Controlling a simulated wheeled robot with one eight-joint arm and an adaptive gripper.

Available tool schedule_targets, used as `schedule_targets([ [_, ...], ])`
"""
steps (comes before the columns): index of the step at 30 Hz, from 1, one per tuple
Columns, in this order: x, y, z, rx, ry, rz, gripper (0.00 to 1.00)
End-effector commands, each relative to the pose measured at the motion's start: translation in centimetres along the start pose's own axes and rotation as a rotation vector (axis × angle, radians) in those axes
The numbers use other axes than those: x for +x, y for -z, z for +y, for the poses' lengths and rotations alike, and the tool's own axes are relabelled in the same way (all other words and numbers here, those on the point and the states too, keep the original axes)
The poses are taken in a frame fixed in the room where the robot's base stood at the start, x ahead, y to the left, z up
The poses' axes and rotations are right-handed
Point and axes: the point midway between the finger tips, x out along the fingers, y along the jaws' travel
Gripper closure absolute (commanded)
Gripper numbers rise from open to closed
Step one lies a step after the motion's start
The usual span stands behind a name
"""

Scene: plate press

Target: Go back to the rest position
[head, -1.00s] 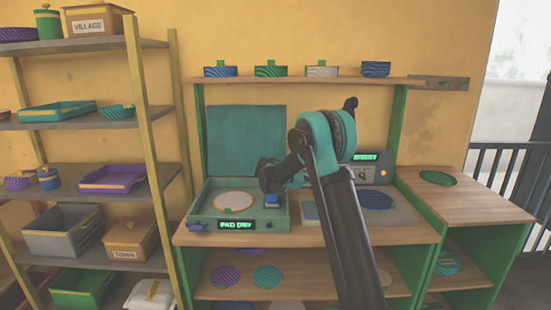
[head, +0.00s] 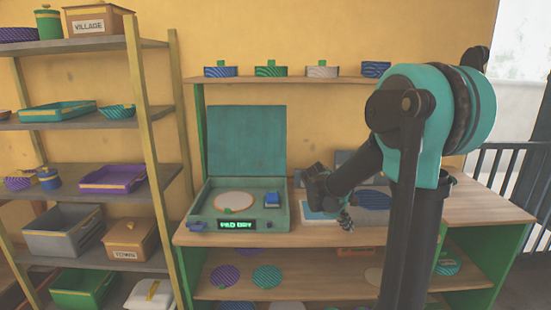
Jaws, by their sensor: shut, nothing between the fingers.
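The plate press (head: 237,207) stands on the wooden workbench with its teal lid (head: 245,140) raised. A round white plate or pad (head: 234,202) lies in it, and its front display reads "PAD DRY" (head: 237,225). A blue block (head: 272,199) sits at the press's right side. My gripper (head: 345,219) is shut and empty, to the right of the press and over the bench, apart from the press. My arm hides much of the bench's right side and the device at the back.
A shelf rack (head: 148,120) with trays, bowls and boxes stands at the left. Round blocks line the upper shelf (head: 290,80). Patterned discs (head: 267,277) lie on the lower shelf.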

Motion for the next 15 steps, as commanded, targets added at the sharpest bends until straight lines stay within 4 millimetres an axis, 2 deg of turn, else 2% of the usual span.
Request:
schedule_targets([
  [1, 0.2, -1.5, -1.6, 0.060, 0.031, 0.035, 1.00],
  [6, 0.4, -4.9, -7.3, 0.287, 0.152, 0.159, 1.00],
  [12, 0.5, -7.9, -14.2, 0.565, 0.305, 0.282, 1.00],
  [15, 0.4, -8.8, -17.0, 0.683, 0.374, 0.328, 1.00],
])
